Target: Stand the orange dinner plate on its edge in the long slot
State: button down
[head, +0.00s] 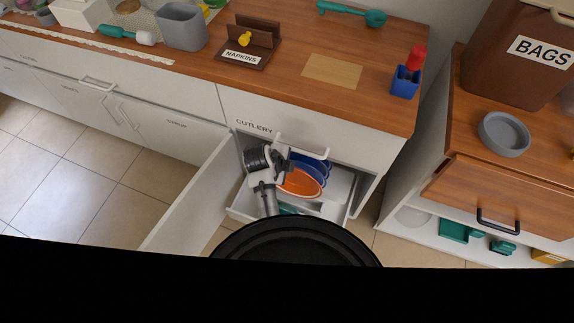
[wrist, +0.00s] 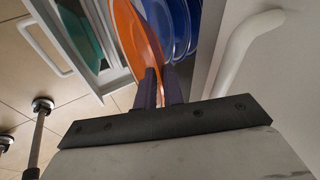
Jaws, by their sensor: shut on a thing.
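The orange dinner plate (head: 301,183) is inside the open white lower drawer (head: 240,213), beside several blue plates (head: 312,167). In the wrist view the orange plate (wrist: 133,38) stands roughly on edge, with its near rim between the two dark fingers of my gripper (wrist: 160,88). My gripper is shut on that rim. The blue plates (wrist: 180,25) stand on edge just right of the orange plate. My arm covers part of the drawer in the head view. The long slot and the plate's lower edge are hidden, so I cannot tell whether the plate is seated.
The cutlery drawer's white handle (head: 302,147) is close above the plates; a white handle (wrist: 240,45) is close right of my gripper. A teal item (wrist: 78,32) lies left of the plate. An open cabinet door (head: 190,195) stands left of the drawer.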

notch_tip(320, 180, down, 8)
jog(key=b, duration=0.5)
jog(key=shift+b, duration=0.35)
jog(key=shift+f+b, duration=0.95)
jog(key=shift+f, duration=0.5)
dwell(0.8)
jog(key=c, duration=0.9)
grip_release()
jog(key=shift+o, duration=0.2)
jog(key=shift+r, duration=0.1)
notch_tip(320, 180, up, 4)
jog(key=a+p, duration=0.2)
jog(key=p, duration=0.2)
jog(key=w+a+f+b, duration=0.1)
jog(key=w+a+b, duration=0.1)
jog(key=a, duration=0.4)
jog(key=w+a+f+b, duration=0.1)
jog(key=w+a+b, duration=0.1)
jog(key=a+b, duration=0.2)
jog(key=shift+a+f, duration=0.3)
jog(key=shift+a, duration=1.25)
